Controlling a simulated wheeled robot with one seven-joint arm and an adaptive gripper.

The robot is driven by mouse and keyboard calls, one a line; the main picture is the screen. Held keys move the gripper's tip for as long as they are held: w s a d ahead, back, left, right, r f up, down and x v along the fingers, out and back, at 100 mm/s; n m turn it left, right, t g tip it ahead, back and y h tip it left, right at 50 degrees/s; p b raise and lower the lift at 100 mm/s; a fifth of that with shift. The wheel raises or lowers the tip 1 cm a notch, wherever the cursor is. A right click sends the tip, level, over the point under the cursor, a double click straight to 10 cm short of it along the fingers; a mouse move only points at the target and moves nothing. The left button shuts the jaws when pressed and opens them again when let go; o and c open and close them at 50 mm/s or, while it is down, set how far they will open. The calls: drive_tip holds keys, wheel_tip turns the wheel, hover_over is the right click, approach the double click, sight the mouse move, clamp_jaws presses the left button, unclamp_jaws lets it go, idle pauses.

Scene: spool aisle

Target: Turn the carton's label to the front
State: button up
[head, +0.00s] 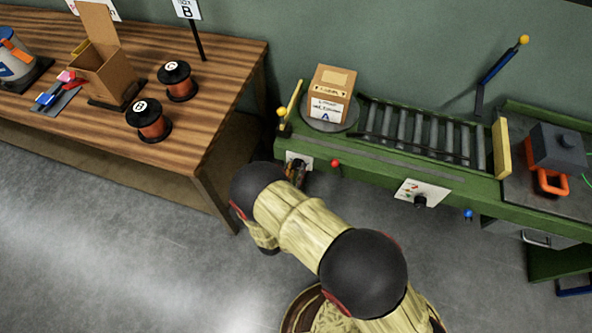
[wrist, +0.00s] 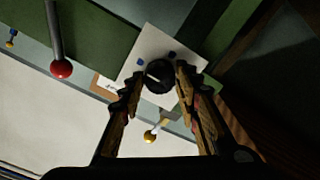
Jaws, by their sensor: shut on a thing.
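The tan carton (head: 334,82) stands upright on a round grey turntable (head: 349,122) at the left end of the green bench. Its white label (head: 327,109), with printed text and a blue A, shows on the side facing the head camera. My gripper (head: 296,170) is low at the bench's front, below the carton and apart from it. In the wrist view my gripper (wrist: 157,82) is shut on a black round knob (wrist: 158,75) with a pale pointer line, set on a white plate (wrist: 148,48). A tan-and-white sliver, perhaps the carton, shows behind the left finger.
A yellow-tipped lever (head: 291,102) stands left of the turntable, and a red-balled lever (head: 335,164) sticks out right of my gripper. A roller conveyor (head: 415,132) runs right to a yellow bar (head: 502,148). A wooden table (head: 225,98) with spools stands at left.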

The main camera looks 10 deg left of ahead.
drive_tip(key=o, duration=1.2)
drive_tip(key=shift+c, duration=0.2)
drive_tip(key=s+a, duration=0.1)
drive_tip(key=s, duration=1.1)
